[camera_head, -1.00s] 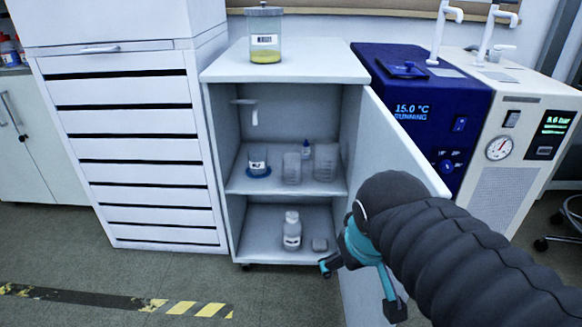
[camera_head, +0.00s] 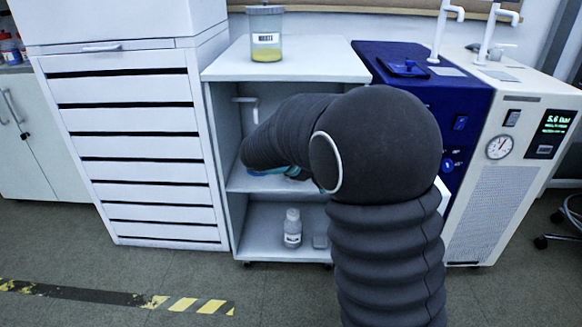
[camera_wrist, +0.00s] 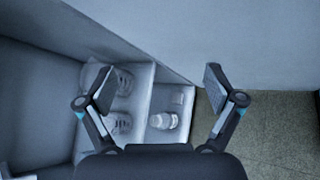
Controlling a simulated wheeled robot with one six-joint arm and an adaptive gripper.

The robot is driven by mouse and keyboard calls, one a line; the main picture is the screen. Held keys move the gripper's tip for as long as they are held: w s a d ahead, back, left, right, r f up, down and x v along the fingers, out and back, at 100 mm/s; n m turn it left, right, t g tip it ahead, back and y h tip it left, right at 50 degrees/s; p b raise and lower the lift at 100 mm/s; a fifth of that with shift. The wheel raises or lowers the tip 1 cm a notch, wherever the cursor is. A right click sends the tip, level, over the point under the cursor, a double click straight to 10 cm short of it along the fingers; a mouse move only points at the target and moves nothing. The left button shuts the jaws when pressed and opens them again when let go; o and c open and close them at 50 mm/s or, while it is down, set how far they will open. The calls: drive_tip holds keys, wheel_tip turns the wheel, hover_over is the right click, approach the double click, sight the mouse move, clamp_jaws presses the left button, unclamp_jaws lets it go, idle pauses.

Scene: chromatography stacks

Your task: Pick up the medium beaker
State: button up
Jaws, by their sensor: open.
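The middle shelf's beakers are hidden behind my arm in the head view. In the wrist view, two clear beakers stand on that shelf: one (camera_wrist: 123,80) higher in the picture, partly behind the left finger, and one (camera_wrist: 121,122) lower. I cannot tell surely which is the medium one. My gripper (camera_wrist: 160,88) is open, its fingers wide apart with nothing between them. In the head view only a bit of its teal part (camera_head: 291,172) shows, at the middle shelf's opening. Both beakers lie toward the left finger's side.
The white cabinet (camera_head: 225,74) is open. A white-capped bottle (camera_head: 292,228) and a small block (camera_head: 320,242) stand on its lower shelf; the bottle (camera_wrist: 163,120) also shows in the wrist view. A jar with yellow contents (camera_head: 265,40) stands on top. Blue and white machines flank the right.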

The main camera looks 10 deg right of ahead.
drive_tip(key=w+a+f+n+t+h, duration=0.1)
drive_tip(key=w+a+f+n+t, duration=0.4)
drive_tip(key=w, duration=0.4)
drive_tip(key=w+a+f+n+t+h, duration=0.1)
drive_tip(key=w+a+f+n+t, duration=0.1)
drive_tip(key=w+a+f+n, duration=0.55)
drive_tip(key=shift+m, duration=0.75)
drive_tip(key=w+d, duration=0.3)
drive_tip(key=w+d+r+p, duration=0.1)
drive_tip(key=w+d, duration=0.1)
drive_tip(key=w, duration=0.1)
drive_tip(key=shift+w+d+r, duration=0.2)
drive_tip(key=shift+w+d, duration=0.1)
drive_tip(key=shift+d, duration=0.1)
drive_tip(key=shift+w+a+f+p+x, duration=0.15)
drive_tip(key=shift+x, duration=1.15)
drive_tip(key=shift+w+a+f+p+x, duration=0.1)
drive_tip(key=shift+p+x, duration=0.05)
drive_tip(key=shift+x, duration=1.2)
drive_tip(key=c, duration=1.1)
drive_tip(key=shift+c, duration=0.2)
